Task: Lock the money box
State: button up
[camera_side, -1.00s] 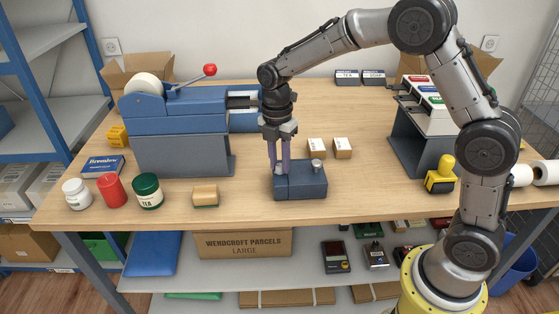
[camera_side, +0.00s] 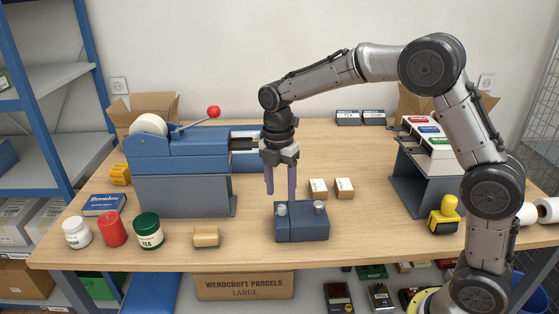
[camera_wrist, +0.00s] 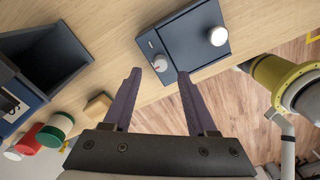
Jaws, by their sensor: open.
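The money box (camera_side: 308,230) is a small dark blue-grey box near the front edge of the table. It has a light grey knob at its left end (camera_side: 281,210) and another round knob at its right end (camera_side: 318,206).
Two small cartons (camera_side: 318,189) stand behind the box. A wooden block (camera_side: 206,237) and a green tea jar (camera_side: 149,231) are to its left, a blue machine (camera_side: 185,160) behind them. A yellow-handled stamp (camera_side: 444,214) is to the right. Bare table surrounds the box.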

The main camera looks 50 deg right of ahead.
aim_at(279, 206)
notch_tip(279, 206, up, 10)
jog(key=shift+w+f, duration=0.2)
jog(key=s+d+r+m+t, duration=0.1)
jog(key=s+r+m+t, duration=0.1)
jog(key=s+r, duration=0.35)
jog(key=s+d+r+m+t, duration=0.1)
jog(key=s+r+m, duration=0.15)
jog(key=s, duration=0.65)
jog(key=s+f+m+t, duration=0.3)
jog(key=s+f+m, duration=0.6)
jog(key=m, duration=0.7)
jog(key=s, duration=0.3)
jog(key=shift+s+f, duration=0.25)
jog(key=shift+s, duration=0.05)
